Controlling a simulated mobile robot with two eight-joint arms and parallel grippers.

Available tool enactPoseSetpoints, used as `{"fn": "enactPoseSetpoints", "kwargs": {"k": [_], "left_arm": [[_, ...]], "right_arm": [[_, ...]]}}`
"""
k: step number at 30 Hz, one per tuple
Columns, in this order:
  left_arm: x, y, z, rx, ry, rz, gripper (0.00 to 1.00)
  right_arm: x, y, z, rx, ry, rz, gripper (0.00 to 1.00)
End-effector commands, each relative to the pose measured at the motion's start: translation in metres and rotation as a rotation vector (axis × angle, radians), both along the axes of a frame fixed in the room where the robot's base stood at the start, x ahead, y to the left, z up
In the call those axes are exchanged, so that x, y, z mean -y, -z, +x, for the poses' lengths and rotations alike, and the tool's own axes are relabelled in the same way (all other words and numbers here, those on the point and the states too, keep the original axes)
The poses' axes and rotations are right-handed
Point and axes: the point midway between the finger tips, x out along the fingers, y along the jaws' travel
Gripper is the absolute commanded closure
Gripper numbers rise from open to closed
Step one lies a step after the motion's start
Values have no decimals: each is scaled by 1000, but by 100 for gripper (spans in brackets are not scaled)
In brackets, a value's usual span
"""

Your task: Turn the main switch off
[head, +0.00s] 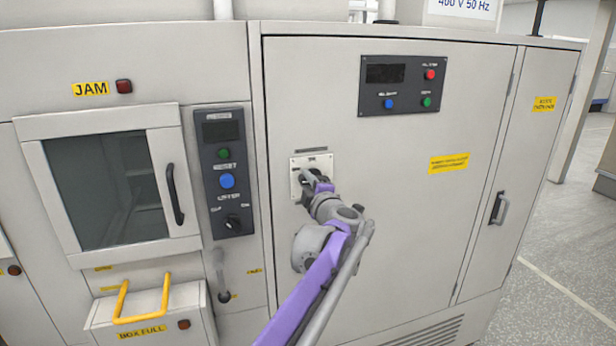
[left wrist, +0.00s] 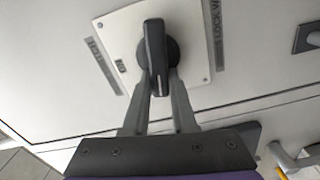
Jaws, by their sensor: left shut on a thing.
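The main switch sits on a pale plate (head: 297,163) on the large grey cabinet door. In the left wrist view its black handle (left wrist: 154,48) stands out from a round dark base on the white plate (left wrist: 200,50). My left gripper (head: 310,182) reaches the switch from the front. In the left wrist view my left gripper (left wrist: 160,92) has its two fingers on either side of the handle's lower end, shut on it. In the head view the gripper and wrist hide most of the handle. My right gripper is not in view.
A control panel (head: 403,86) with buttons and a dark display is above right of the switch. A narrow panel (head: 227,172) with a rotary knob and buttons is to the left. A yellow-handled box (head: 150,325) juts out lower left. Grey floor (head: 560,275) is open at right.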

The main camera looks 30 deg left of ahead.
Motion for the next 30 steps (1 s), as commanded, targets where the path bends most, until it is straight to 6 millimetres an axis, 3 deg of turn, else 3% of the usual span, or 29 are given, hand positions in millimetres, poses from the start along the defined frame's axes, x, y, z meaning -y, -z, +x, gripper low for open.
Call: {"fn": "enactPoseSetpoints", "kwargs": {"k": [12, 29, 30], "left_arm": [[-1, 4, -1, 145, -1, -123, 100], [-1, 5, -1, 166, -1, -141, 100], [-1, 5, -1, 164, -1, -142, 70]], "right_arm": [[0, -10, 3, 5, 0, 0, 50], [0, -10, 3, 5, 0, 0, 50], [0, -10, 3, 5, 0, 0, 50]]}}
